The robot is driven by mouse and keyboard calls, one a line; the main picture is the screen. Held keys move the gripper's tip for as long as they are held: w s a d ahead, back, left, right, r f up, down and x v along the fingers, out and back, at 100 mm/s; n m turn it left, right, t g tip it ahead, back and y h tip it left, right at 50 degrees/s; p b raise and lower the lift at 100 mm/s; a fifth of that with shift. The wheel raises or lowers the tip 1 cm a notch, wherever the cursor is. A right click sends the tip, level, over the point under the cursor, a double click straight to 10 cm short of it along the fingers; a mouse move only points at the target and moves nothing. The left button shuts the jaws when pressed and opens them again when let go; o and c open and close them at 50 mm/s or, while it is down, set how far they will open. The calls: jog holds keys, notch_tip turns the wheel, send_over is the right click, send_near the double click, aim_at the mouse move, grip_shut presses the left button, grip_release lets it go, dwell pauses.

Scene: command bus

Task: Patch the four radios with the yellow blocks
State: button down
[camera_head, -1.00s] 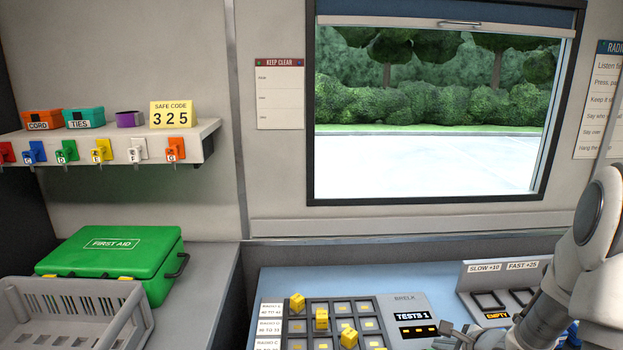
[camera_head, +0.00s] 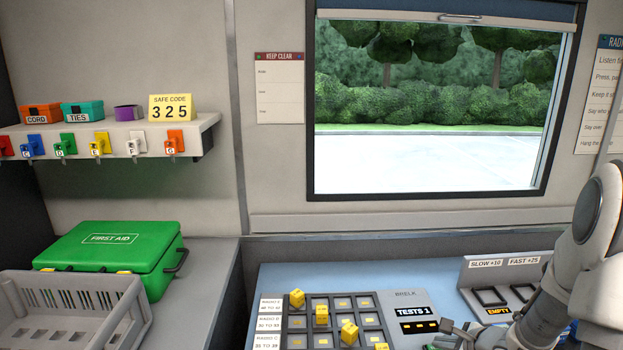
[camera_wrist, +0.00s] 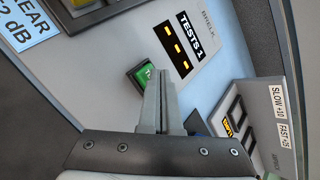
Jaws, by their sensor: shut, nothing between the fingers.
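A patch panel (camera_head: 288,340) has a grid of sockets with radio row labels on its left. Yellow blocks stand in a diagonal on it: one in the top row (camera_head: 297,298), one in the second (camera_head: 321,315), one in the third (camera_head: 349,330). The top of another yellow block (camera_head: 381,347) shows at the bottom edge. The display (camera_head: 417,312) reads TESTS 1. In the wrist view my gripper (camera_wrist: 160,70) is shut and empty, its tips at a green button (camera_wrist: 139,75) beside the display. I cannot tell whether they touch it. The panel's lower part is cut off.
A stand with SLOW +10 and FAST +25 bays (camera_head: 490,290) and an EMPTY display is at the right, close to my arm. A green first-aid case (camera_head: 110,255) and a grey basket (camera_head: 75,312) are on the left counter. A shelf (camera_head: 100,140) with coloured keys hangs above.

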jog(key=shift+f, duration=0.2)
jog(key=shift+r, duration=0.7)
jog(key=shift+r+p, duration=2.35)
jog(key=shift+r, duration=0.65)
